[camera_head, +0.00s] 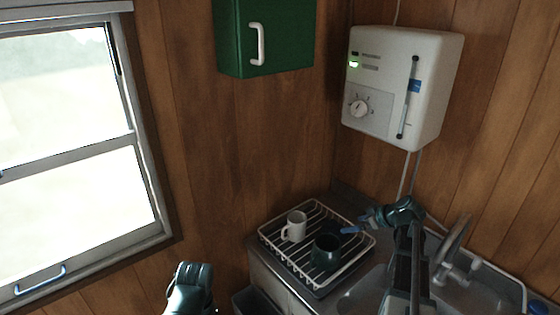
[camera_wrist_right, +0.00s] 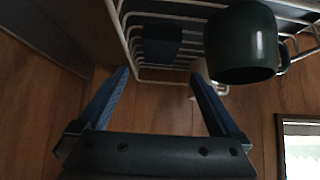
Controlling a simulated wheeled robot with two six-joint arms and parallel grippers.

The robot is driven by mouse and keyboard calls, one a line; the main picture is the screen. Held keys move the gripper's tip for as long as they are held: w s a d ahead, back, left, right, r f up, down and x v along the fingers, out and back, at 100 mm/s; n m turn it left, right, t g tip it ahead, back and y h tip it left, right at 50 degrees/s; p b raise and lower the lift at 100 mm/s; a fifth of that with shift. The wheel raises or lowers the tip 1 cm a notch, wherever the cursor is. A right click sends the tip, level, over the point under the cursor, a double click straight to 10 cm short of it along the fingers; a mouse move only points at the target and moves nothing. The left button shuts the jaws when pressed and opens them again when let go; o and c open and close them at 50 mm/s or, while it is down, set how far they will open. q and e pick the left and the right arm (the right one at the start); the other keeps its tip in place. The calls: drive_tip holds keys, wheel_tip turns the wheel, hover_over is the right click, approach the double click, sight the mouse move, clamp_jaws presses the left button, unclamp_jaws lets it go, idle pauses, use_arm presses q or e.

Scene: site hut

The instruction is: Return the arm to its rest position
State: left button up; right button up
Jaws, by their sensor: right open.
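My right arm reaches up from the lower right of the head view. Its right gripper (camera_head: 352,226) is over the right side of the white wire dish rack (camera_head: 268,239), beside a dark green mug (camera_head: 325,252). In the right wrist view the two blue fingers of the gripper (camera_wrist_right: 158,74) stand apart with nothing between them. The dark mug (camera_wrist_right: 243,45) is to the right of the fingers there, seemingly clear of them. A white mug (camera_head: 295,226) stands in the rack. A dark part of my left arm shows at the bottom of the head view, without its gripper.
A metal sink with a tap (camera_head: 452,243) is right of the rack. A white heater box (camera_head: 402,85) and a green cabinet (camera_head: 264,38) hang on the wooden walls above. A window (camera_head: 75,190) is at the left. The space above the rack looks free.

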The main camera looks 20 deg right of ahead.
sight(336, 228)
drive_tip(key=b+x, duration=0.7)
drive_tip(key=x, duration=0.4)
drive_tip(key=shift+f, duration=0.1)
drive_tip(key=shift+d, duration=0.1)
